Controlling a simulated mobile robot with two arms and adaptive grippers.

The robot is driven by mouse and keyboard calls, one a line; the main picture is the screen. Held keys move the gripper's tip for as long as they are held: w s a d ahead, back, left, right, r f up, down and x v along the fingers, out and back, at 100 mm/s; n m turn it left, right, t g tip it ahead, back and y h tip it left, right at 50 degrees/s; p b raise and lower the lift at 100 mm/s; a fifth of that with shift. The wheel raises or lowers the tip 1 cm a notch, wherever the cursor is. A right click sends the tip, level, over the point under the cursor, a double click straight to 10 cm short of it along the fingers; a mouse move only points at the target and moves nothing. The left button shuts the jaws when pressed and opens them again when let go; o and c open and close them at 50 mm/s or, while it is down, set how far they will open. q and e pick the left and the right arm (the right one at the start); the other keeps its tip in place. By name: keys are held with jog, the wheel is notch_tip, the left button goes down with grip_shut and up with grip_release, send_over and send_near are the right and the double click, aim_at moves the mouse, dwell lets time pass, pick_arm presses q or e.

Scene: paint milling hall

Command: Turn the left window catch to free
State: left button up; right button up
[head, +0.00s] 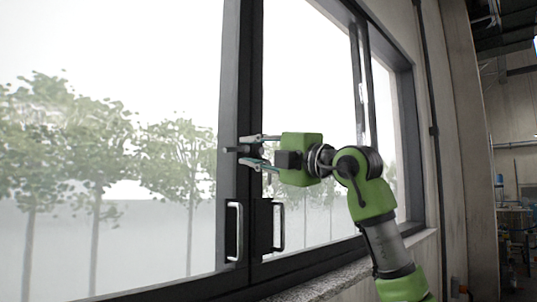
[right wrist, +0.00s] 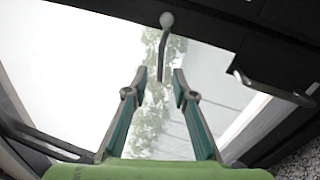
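The left window catch (head: 232,149) is a small dark piece on the black middle frame of the window. In the right wrist view the catch (right wrist: 163,45) is a thin grey lever with a pale round knob at its top. Its lower end reaches between my fingertips. My right gripper (head: 247,150) is at the catch, its two fingers apart, one above and one below it. In the right wrist view the right gripper (right wrist: 160,76) is open, with a gap on each side of the lever; I cannot see any contact. My left gripper is not in view.
Two upright pull handles, the left one (head: 238,231) and the right one (head: 279,226), stand out from the frame below the catch. The granite sill (head: 330,281) runs along the bottom. The wall (head: 455,150) is to the right of the window.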

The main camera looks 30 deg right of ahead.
jog(key=v, duration=0.6)
dwell(0.5)
